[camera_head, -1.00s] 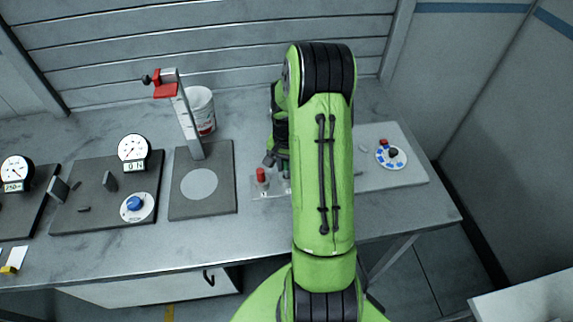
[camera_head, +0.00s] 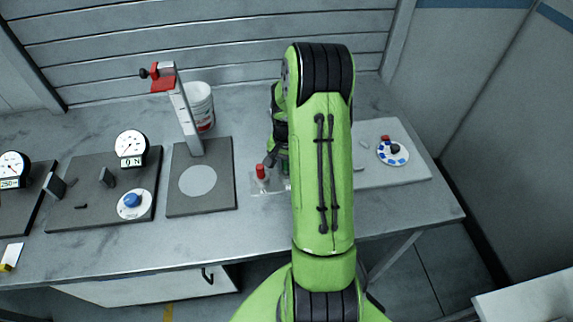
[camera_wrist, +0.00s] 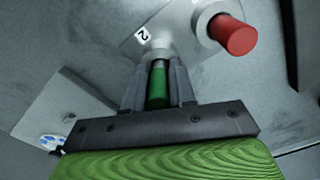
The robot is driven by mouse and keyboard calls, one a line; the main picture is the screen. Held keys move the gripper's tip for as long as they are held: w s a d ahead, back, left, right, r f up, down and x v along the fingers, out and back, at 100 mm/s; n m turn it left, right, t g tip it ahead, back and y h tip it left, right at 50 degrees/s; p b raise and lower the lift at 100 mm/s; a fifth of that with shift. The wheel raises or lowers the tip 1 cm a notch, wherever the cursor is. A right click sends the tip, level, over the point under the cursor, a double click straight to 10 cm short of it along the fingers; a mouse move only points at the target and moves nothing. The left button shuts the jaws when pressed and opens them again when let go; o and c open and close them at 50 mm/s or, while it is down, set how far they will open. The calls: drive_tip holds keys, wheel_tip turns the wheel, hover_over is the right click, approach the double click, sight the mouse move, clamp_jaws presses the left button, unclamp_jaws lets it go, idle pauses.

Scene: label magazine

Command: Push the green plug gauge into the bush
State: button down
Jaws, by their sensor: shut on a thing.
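The green plug gauge (camera_wrist: 157,86) is held between the two fingers of my gripper (camera_wrist: 158,80) in the wrist view. Its pale metal end meets a light ring, which looks like the bush (camera_wrist: 160,47), by the label "2"; how deep it sits cannot be told. In the head view a bit of green (camera_head: 285,168) shows beside my arm, and my gripper (camera_head: 273,160) is mostly hidden. A red plug gauge (camera_wrist: 236,36) stands in a metal ring beside the green one; it also shows in the head view (camera_head: 260,171).
A pale board with a blue-marked dial (camera_head: 392,152) lies to the right. A dark plate with an upright post (camera_head: 187,117) and a white bucket (camera_head: 200,106) stand to the left. Gauge panels (camera_head: 131,143) lie farther left. Bare tabletop lies in front of the plate.

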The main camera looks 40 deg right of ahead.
drive_tip(key=shift+f, duration=0.3)
drive_tip(key=c, duration=0.8)
unclamp_jaws()
drive_tip(key=shift+r, duration=0.1)
drive_tip(key=shift+c, duration=0.2)
wheel_tip(320, 180, up, 16)
drive_tip(key=p, duration=0.1)
